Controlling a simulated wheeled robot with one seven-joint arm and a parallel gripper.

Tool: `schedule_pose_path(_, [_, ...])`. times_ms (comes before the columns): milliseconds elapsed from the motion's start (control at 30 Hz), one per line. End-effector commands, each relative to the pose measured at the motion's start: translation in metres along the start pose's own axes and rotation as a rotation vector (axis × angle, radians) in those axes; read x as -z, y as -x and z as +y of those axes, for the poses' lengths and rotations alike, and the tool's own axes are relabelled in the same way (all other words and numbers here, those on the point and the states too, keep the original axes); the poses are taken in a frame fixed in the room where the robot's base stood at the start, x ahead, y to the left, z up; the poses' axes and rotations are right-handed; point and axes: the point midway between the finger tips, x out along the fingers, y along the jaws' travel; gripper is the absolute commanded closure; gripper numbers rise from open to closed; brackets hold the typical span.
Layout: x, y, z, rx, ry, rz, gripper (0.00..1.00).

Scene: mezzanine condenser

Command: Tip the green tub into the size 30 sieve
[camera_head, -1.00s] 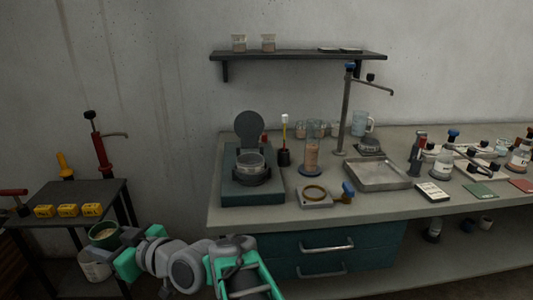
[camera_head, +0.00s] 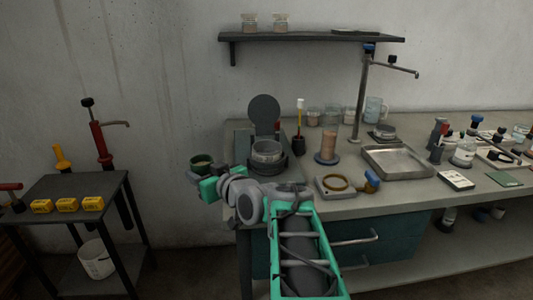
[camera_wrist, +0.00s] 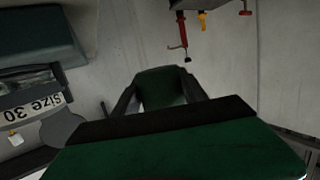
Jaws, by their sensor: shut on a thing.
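The green tub (camera_head: 202,161) is held in my gripper (camera_head: 205,172), upright, with pale contents showing at its top. In the wrist view the tub (camera_wrist: 175,155) fills the lower part as a dark green wall, with a dark band across it. The sieve (camera_head: 267,152) is a round metal cup seated in the teal and grey machine on the bench, its round lid standing open behind. The tub is just left of the machine, apart from the sieve. A "size 30" label (camera_wrist: 32,113) shows upside down at the left of the wrist view.
The machine's raised lid (camera_head: 264,115) stands close behind the sieve. A glass cylinder (camera_head: 328,147), a brass ring fixture (camera_head: 337,184) and a metal tray (camera_head: 397,161) lie to the right. A dark side table (camera_head: 75,188) with yellow blocks stands left, a white bucket (camera_head: 96,260) below.

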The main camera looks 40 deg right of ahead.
Motion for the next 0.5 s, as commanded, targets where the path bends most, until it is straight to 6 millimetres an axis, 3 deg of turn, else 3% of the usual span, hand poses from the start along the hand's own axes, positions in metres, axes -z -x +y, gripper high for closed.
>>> schedule_pose_path(100, [-0.001,-0.003,0.038,-0.078,-0.017,0.004,0.91])
schedule_pose_path(233, [0.003,-0.002,0.068,-0.138,-0.032,0.007,0.91])
schedule_pose_path(500, [0.007,-0.001,0.086,-0.176,-0.041,0.011,0.91])
